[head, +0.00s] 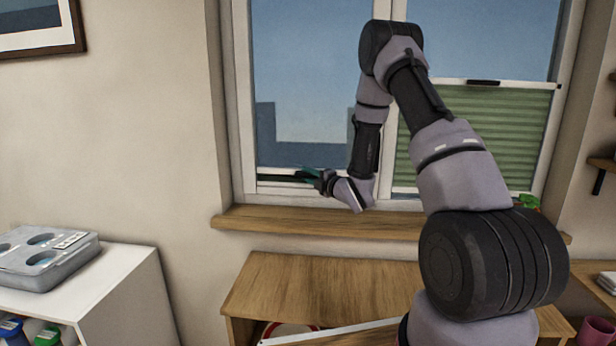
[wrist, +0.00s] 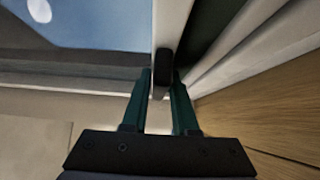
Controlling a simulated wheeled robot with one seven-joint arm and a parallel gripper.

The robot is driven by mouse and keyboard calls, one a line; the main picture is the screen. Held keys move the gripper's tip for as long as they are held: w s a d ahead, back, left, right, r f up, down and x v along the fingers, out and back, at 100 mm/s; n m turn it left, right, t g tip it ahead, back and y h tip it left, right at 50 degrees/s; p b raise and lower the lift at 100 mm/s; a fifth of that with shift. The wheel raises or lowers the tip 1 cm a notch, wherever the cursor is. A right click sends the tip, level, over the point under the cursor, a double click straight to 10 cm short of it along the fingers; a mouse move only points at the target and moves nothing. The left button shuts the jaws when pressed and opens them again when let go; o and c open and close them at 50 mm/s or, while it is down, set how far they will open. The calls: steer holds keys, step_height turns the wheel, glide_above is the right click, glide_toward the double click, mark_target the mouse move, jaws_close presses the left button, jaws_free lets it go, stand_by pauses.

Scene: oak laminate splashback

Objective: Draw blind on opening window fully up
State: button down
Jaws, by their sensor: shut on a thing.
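The window's left sash (head: 245,120) shows mostly bare glass. A white blind rail (head: 284,171) lies low along its bottom, with a thin dark strip under it. My gripper (head: 313,176) is at this rail, reaching in from the right. In the wrist view, my gripper's teal fingers (wrist: 162,82) are shut on a small black handle (wrist: 162,66) on the white rail (wrist: 172,22). The right sash has a green pleated blind (head: 475,140) covering its lower part, with a white top rail and black handle (head: 484,83). My arm hides part of both sashes.
A wooden sill (head: 300,222) runs below the window, with a wooden desk (head: 290,280) under it. A white cabinet (head: 130,290) with a grey device (head: 45,262) stands left. A small green plant (head: 528,201) sits at the right of the sill. Wooden shelves stand right.

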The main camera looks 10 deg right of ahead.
stand_by(0.4)
step_height(320, 180, up, 63)
steer(key=shift+s, duration=0.1)
steer(key=c, duration=0.9)
jaws_free()
steer(key=shift+o, duration=0.5)
steer(key=shift+f, duration=0.15)
